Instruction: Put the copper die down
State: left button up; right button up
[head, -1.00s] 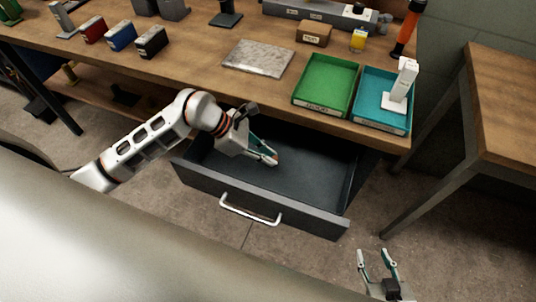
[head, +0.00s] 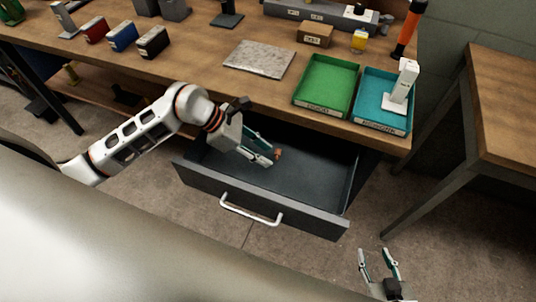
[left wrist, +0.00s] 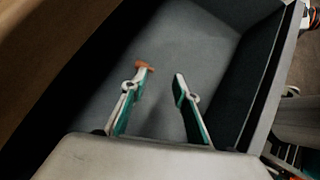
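The copper die (head: 278,153) is a small orange-brown piece in the open drawer, just beyond my left gripper's fingertips in the head view. It also shows in the left wrist view (left wrist: 144,66), at the tip of the left-hand finger; whether it touches that finger I cannot tell. My left gripper (head: 268,158) is over the drawer with its fingers apart and nothing between them; it also shows open in the left wrist view (left wrist: 157,82). My right gripper (head: 376,252) is open and empty, low at the lower right of the head view.
The grey drawer (head: 318,178) is pulled out below the workbench and otherwise looks empty. On the bench are a green tray (head: 325,84), a teal tray (head: 381,121) holding a white object, and a grey plate (head: 259,58). A second table (head: 505,100) stands at right.

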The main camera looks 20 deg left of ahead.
pick_arm(q)
jog(key=v, duration=0.9)
jog(key=shift+r, duration=0.2)
jog(key=shift+a, duration=0.15)
